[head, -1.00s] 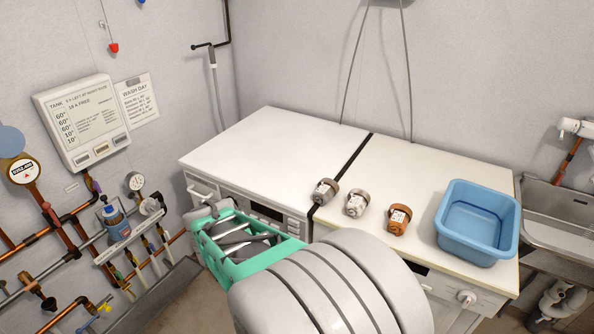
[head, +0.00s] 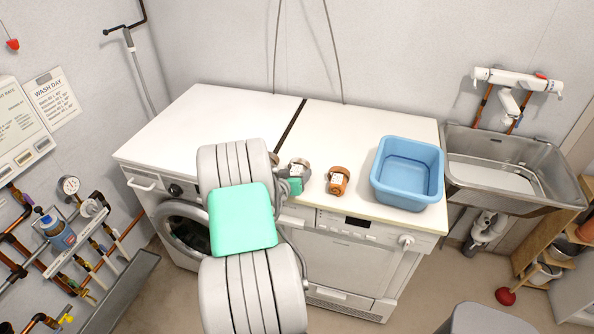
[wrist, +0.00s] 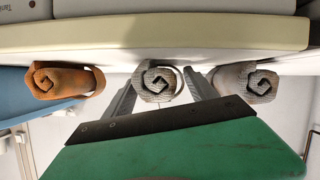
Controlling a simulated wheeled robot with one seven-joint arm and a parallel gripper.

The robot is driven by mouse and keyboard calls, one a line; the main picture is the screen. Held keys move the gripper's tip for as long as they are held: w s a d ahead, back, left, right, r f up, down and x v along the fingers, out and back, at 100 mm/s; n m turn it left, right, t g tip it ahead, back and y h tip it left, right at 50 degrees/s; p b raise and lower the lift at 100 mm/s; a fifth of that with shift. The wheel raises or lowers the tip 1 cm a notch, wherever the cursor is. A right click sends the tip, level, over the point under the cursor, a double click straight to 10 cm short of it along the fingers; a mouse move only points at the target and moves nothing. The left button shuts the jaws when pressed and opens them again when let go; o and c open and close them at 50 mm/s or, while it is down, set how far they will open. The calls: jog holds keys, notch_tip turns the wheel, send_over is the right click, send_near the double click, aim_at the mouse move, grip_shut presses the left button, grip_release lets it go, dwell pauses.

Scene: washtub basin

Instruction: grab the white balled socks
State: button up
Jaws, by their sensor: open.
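Three rolled sock bundles sit in a row on the white worktop. The middle one, the palest and apparently the white balled socks (head: 299,168), is left of the orange-brown bundle (head: 338,181) in the head view. In the wrist view the white balled socks (wrist: 156,82) show a spiral end between the two fingers of my gripper (wrist: 159,92). My gripper is open and points at them; I cannot tell whether a finger touches them. The orange-brown bundle (wrist: 65,80) is at left and a greyer bundle (wrist: 245,82) at right, close to one finger. My arm mostly hides the greyer bundle in the head view.
A blue basin (head: 379,190) stands right of the bundles, with a steel sink (head: 566,185) beyond it. The worktop (head: 190,130) is clear at left. A wall stands behind. The machine fronts lie below the worktop's front edge.

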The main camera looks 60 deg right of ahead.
jog(key=shift+a, duration=0.1)
jog(key=c, duration=0.9)
jog(key=shift+c, duration=0.6)
jog(key=shift+r, duration=0.15)
